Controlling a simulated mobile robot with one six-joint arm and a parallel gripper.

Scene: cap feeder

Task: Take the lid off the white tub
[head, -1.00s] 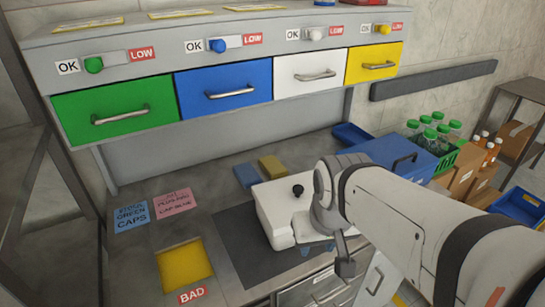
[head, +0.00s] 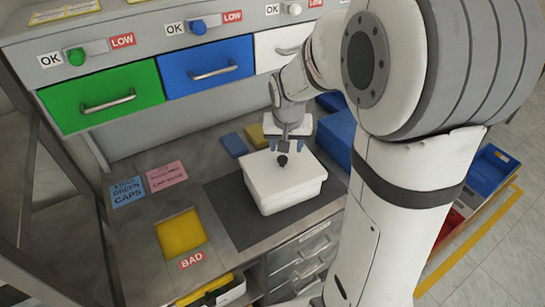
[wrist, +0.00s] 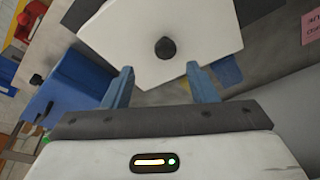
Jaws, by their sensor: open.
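The white tub (head: 285,199) stands on a dark mat on the bench, with its white lid (head: 265,172) on top. The lid has a black knob (head: 283,160) at its middle. My gripper (head: 287,148) is just above and behind the knob in the head view. In the wrist view the lid (wrist: 120,30) lies beyond my open blue fingers (wrist: 162,85), and the knob (wrist: 165,48) shows between and past their tips. Nothing is between the fingers, and I see no contact with the knob.
A blue sponge (head: 234,145) and a yellow one (head: 257,135) lie behind the tub. A yellow BAD recess (head: 181,236) is to its left. Coloured drawers (head: 207,75) hang above the back. A blue box (head: 336,138) stands to the right.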

